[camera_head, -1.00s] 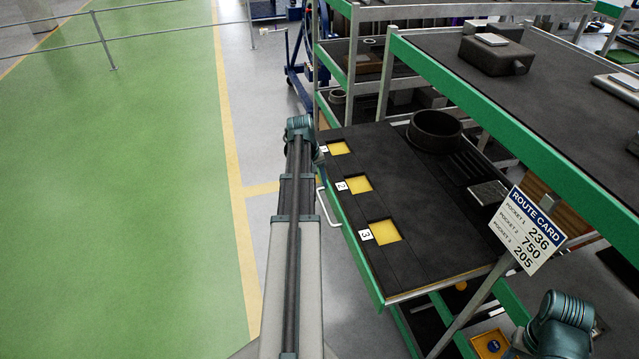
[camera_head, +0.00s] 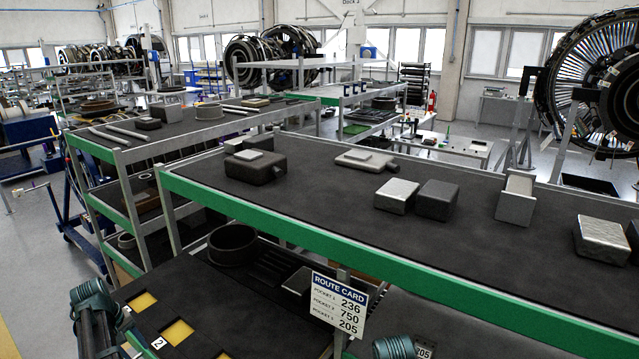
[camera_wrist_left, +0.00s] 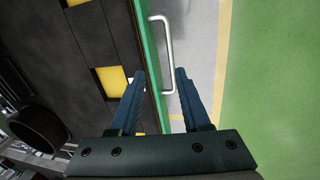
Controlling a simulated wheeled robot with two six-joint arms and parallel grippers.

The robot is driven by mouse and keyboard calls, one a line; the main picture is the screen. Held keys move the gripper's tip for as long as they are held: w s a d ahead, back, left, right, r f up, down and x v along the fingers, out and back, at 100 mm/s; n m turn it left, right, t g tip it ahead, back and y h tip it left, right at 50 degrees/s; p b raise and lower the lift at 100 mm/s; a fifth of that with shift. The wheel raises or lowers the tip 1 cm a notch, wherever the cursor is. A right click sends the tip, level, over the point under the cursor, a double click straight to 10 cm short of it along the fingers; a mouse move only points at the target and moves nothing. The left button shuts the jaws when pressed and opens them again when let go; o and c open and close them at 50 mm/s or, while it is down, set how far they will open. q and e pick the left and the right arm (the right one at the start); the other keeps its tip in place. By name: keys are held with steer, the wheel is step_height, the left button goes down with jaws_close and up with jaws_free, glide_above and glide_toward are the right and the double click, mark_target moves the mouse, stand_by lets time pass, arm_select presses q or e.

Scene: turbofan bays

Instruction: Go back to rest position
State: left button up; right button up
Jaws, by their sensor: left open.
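My left gripper (camera_wrist_left: 161,82) is open in the left wrist view, with nothing between its fingers. Beyond the fingertips are the white handle (camera_wrist_left: 167,38) and green front edge of the drawer, with grey floor beside it. The fingers look apart from the handle. In the head view my left arm (camera_head: 95,312) shows at the lower left, beside the drawer (camera_head: 215,290); its gripper is hidden there. Yellow pockets (camera_head: 178,331) in the drawer look empty. Only a joint of my right arm (camera_head: 393,347) shows at the bottom edge; its gripper is out of view.
A route card (camera_head: 338,303) reading 236, 750, 205 stands over the drawer's right side. A green-edged shelf (camera_head: 330,240) carrying metal blocks and dark housings spans the middle. A black ring (camera_head: 233,245) sits at the drawer's back. The green floor (camera_wrist_left: 275,90) looks clear.

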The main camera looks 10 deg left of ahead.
arm_select(q)
steer(key=w+d+m, duration=0.3)
steer(key=d, duration=0.8)
steer(key=w+d+m, duration=0.3)
steer(key=d, duration=0.8)
steer(key=s+d+m+g+y, duration=0.1)
steer(key=s+d+m, duration=0.15)
steer(key=d, duration=0.85)
steer(key=s+d+m, duration=0.2)
steer(key=d+m, duration=0.2)
steer(key=d, duration=0.7)
steer(key=s+d+f+m+b, duration=0.1)
steer(key=d+f+b, duration=0.2)
steer(key=f+b, duration=0.4)
steer(key=s+d+f+m+b, duration=0.1)
steer(key=d+f+b, duration=0.3)
steer(key=f+b, duration=0.4)
steer(key=s+d+f+m+g+y+b, duration=0.1)
steer(key=s+d+f+m+b, duration=0.1)
steer(key=f+b, duration=0.5)
steer(key=shift+s+d+f, duration=0.25)
steer(key=shift+s+d, duration=0.35)
steer(key=shift+d, duration=0.15)
steer(key=shift+a, duration=0.1)
